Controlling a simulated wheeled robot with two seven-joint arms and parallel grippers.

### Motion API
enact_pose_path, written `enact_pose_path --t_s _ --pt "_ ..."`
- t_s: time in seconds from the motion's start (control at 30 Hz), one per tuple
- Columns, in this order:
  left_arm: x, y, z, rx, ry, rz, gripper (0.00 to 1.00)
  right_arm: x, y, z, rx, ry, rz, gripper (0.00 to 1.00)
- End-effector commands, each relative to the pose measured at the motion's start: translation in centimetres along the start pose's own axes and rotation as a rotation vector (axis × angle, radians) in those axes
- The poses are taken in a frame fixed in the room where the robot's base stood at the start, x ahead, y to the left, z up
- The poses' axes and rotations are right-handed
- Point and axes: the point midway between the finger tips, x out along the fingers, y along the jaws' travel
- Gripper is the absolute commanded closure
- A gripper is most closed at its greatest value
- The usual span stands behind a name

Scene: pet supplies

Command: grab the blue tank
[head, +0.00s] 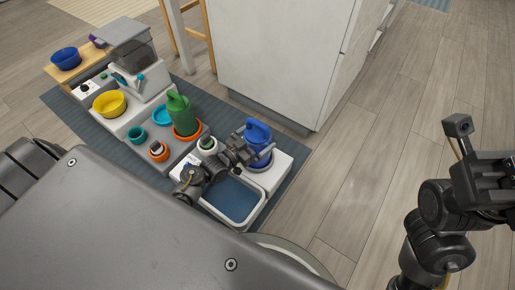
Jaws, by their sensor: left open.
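My right arm is at the right edge, well away from the tank. The dark end of my right gripper (495,170) is partly cut off, and its fingers do not show clearly.
A green tank (181,115) in an orange base stands left of the blue one. A white tray with a blue inside (233,198) lies below my left gripper. Yellow and teal bowls and a feeder (136,60) are farther left. A white cabinet (280,50) stands behind. The right floor is clear.

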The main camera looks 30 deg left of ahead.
Motion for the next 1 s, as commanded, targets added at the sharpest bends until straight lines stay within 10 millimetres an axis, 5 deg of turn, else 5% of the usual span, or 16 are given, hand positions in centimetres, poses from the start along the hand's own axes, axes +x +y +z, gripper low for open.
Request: enact_pose_path --t_s 0.27,0.67,1.0 --pt "0.22 0.01 -0.02 -0.001 -0.001 0.0 0.01 0.09 -0.08 -0.01 0.002 0.002 -0.002 0.64" --pt "0.19 0.02 0.01 -0.001 -0.002 0.0 0.53 0.07 -0.07 -0.03 0.002 0.003 -0.002 0.64" --pt "0.21 0.0 -0.64 0.0 0.0 0.0 0.53 0.41 0.04 0.01 0.0 0.003 -0.001 0.64"
